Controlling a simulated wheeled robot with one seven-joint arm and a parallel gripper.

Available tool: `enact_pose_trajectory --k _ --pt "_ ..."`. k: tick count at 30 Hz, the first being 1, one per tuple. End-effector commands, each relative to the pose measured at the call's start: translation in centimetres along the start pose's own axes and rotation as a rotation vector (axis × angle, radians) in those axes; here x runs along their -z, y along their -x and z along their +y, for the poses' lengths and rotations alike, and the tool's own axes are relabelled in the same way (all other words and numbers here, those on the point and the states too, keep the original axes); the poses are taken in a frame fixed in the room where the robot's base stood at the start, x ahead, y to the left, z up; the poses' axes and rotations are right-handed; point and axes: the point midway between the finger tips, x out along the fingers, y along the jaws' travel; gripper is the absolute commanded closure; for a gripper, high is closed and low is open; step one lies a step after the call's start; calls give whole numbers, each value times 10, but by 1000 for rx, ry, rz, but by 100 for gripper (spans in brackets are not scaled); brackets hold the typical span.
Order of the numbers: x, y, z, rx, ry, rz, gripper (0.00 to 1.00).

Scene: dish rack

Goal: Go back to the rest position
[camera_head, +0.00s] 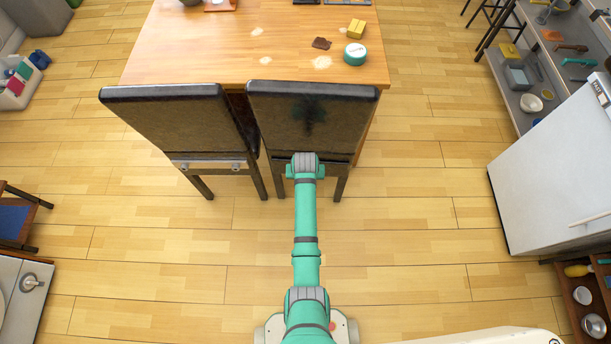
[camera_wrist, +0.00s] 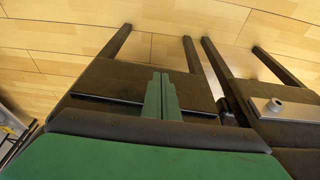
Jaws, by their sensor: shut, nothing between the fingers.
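My green arm reaches forward from my base toward two dark chairs in the head view. My gripper (camera_wrist: 161,76) shows in the wrist view, with its two green fingers side by side, shut and empty. In that view the fingers lie in front of a dark chair (camera_wrist: 105,85). I cannot tell whether they touch it. The gripper's fingers are hidden in the head view, where the far visible joint of my arm overlaps the lower part of the right chair (camera_head: 310,105).
The left chair (camera_head: 175,125) stands beside it, both at the wooden table (camera_head: 200,50). A white cabinet (camera_head: 555,160) and shelves (camera_head: 520,65) stand right. The wooden floor (camera_head: 170,250) is clear left of my arm.

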Motion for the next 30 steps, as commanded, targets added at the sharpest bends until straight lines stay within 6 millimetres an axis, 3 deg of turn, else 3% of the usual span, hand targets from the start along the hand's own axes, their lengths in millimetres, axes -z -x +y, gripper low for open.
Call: enact_pose_trajectory --k 7,19,23,30 --pt "0 23 0 0 0 -1 100" --pt "-8 24 0 1 1 8 100" --pt "-30 19 -2 5 5 53 100" --pt "-92 24 -7 16 16 205 100"
